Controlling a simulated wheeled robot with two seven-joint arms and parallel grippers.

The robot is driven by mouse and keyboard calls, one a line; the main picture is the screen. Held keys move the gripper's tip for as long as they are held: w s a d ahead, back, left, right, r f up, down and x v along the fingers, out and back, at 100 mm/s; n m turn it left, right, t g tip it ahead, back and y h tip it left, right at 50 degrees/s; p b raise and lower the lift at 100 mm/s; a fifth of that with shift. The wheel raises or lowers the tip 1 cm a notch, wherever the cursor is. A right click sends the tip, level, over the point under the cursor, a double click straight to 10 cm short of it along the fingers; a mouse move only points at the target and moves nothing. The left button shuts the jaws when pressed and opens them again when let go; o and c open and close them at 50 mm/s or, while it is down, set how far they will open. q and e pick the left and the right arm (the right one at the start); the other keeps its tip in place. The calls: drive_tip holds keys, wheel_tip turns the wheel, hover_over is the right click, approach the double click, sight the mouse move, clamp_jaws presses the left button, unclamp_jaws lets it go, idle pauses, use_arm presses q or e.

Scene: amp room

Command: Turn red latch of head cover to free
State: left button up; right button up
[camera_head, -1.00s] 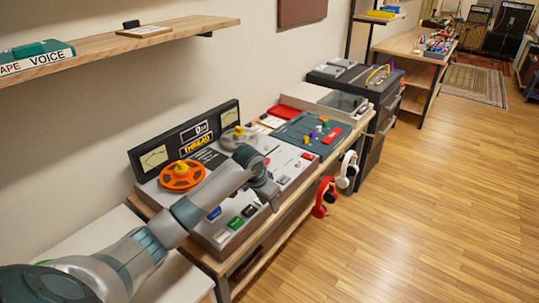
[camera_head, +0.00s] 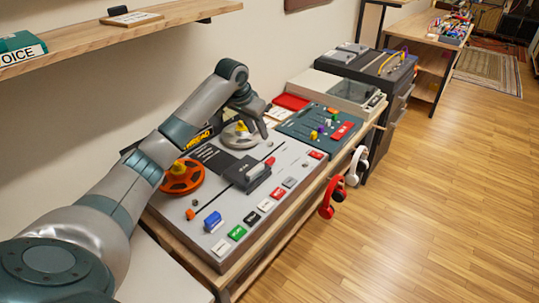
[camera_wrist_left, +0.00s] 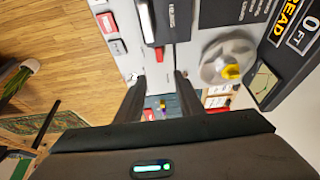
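The tape machine (camera_head: 200,235) is a grey deck with an orange reel (camera_head: 183,178) and a silver reel (camera_head: 240,136). Its dark head cover (camera_head: 247,173) sits mid-deck, and the small red latch (camera_head: 270,161) is at the cover's right end. In the left wrist view, the head cover (camera_wrist_left: 168,20) is at the top, with the red latch (camera_wrist_left: 159,55) below it, between the finger lines. My left gripper (camera_head: 262,130) is above the deck beside the silver reel, beyond the latch. Its fingers (camera_wrist_left: 159,77) are apart and empty. My right gripper is out of view.
Coloured buttons (camera_head: 237,232) line the deck's front edge. A teal mixer (camera_head: 318,128) and a turntable (camera_head: 338,90) stand beyond. Red headphones (camera_head: 326,198) and white headphones (camera_head: 356,165) hang at the front. A wooden shelf (camera_head: 165,17) is above left. Floor at right is clear.

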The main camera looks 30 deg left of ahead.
use_arm(q)
drive_tip(key=p, duration=0.3)
approach(271, 159)
drive_tip(key=x, duration=0.8)
drive_tip(key=shift+f, duration=0.3)
clamp_jaws()
